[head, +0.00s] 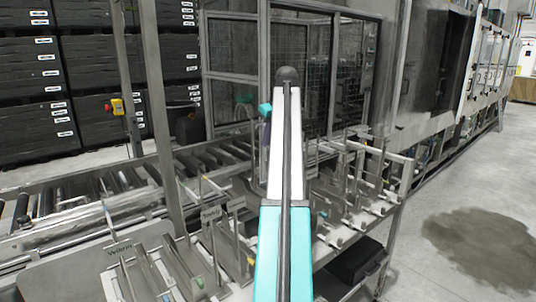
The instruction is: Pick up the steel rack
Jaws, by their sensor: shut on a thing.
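Several steel racks stand on a metal bench in the head view. One low rack with a label plate (120,248) is at the lower left. Another with a label plate (211,214) is left of my arm. More upright steel frames (368,165) stand right of my arm. I cannot tell which one is the task's steel rack. My teal and white arm rises through the middle of the view and covers part of the bench. My gripper is hidden, so I cannot see its jaws or anything in them.
A roller conveyor (95,189) runs behind the bench. A fenced machine cell (235,68) stands beyond, with stacked black crates (105,85) at the back left. A black box (355,261) sits under the bench. The floor at right is open, with a dark stain (485,245).

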